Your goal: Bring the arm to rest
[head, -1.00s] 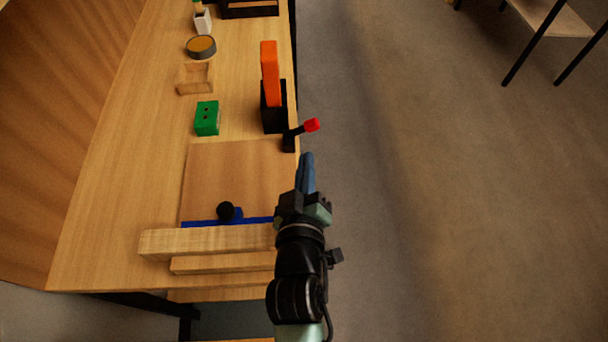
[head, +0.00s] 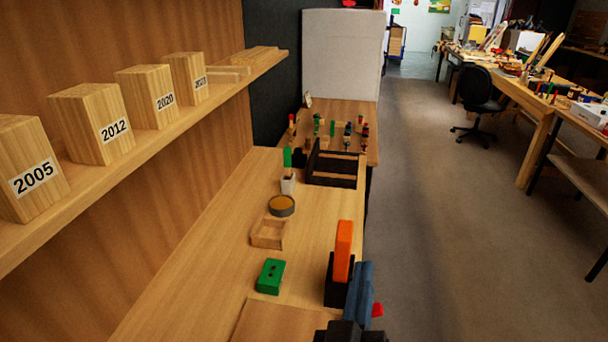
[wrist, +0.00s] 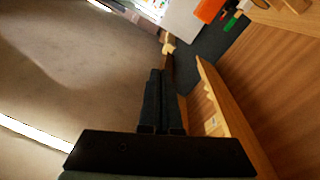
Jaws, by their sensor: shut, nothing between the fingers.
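My gripper (head: 365,268) shows at the bottom of the head view, its blue-grey fingers together and pointing up the picture. They appear just right of the orange upright piece (head: 343,250) in its black holder (head: 338,282), overlapping it in the picture; I cannot tell the gap. A red knob (head: 377,310) shows partly behind the fingers. In the wrist view my gripper (wrist: 161,76) has its dark fingers side by side with nothing between them. Most of my arm is out of the head view.
On the bench (head: 210,280) are a green block (head: 270,275), a wooden tray (head: 267,234), a round tin (head: 281,206) and a black rack (head: 333,168). A shelf (head: 150,150) with dated blocks runs along the left wall.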

